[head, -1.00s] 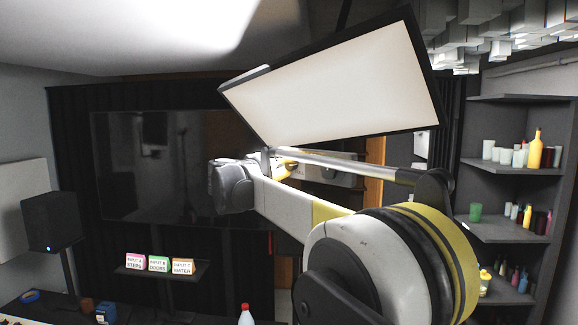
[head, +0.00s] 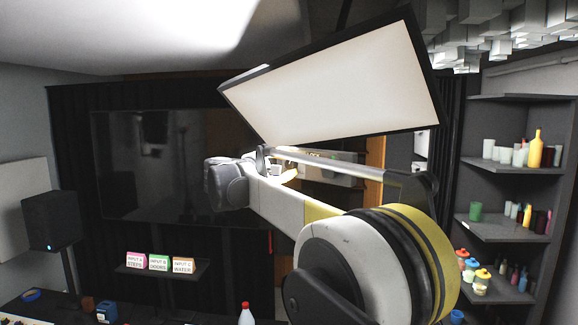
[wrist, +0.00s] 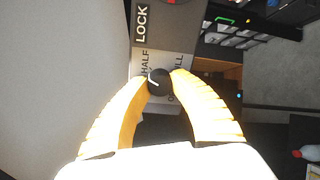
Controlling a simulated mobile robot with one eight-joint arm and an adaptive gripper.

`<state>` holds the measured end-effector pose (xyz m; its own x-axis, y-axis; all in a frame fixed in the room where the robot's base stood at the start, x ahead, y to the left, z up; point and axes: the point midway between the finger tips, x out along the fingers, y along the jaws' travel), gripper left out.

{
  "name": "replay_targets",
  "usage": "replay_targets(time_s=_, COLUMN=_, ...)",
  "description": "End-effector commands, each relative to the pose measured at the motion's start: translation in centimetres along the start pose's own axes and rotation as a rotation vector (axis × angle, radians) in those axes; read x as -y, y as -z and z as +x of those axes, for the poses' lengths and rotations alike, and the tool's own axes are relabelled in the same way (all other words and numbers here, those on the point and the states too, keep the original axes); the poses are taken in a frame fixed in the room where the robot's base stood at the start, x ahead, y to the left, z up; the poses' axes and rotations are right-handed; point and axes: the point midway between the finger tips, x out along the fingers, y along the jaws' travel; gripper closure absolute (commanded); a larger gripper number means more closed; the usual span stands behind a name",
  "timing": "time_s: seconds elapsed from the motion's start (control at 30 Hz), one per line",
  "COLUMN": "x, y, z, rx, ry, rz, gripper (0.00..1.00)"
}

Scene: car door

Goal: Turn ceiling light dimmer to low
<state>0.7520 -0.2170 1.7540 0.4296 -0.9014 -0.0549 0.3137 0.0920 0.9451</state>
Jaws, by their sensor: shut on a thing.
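A round black dimmer knob (wrist: 159,83) with a white pointer line sits on a light label plate (wrist: 174,62) in the wrist view. The plate reads HALF and, partly hidden, what looks like FULL and a word starting with O. The pointer aims to the upper left, roughly toward HALF. My gripper (wrist: 160,80) has its yellow fingertips on both sides of the knob and is shut on it. In the head view my gripper (head: 287,174) reaches the grey control box (head: 345,168), which my arm partly hides. The lit ceiling light panel (head: 335,88) hangs above.
A LOCK label (wrist: 142,25) with a red part above it adjoins the dimmer plate. Corner shelves (head: 505,168) with bottles and jars stand right. A dark screen (head: 150,165), a speaker (head: 50,220) and input cards (head: 158,263) are left.

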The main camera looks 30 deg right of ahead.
Motion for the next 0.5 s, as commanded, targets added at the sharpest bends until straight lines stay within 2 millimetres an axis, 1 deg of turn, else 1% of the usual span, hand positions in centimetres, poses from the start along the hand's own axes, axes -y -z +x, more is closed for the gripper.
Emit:
replay_targets(time_s=0.03, x=-0.22, y=0.02, z=-0.01, rx=0.002, ry=-0.005, rz=-0.043, gripper=1.0)
replay_targets(time_s=0.5, x=-0.12, y=0.05, z=-0.02, rx=0.028, ry=-0.005, rz=-0.488, gripper=1.0)
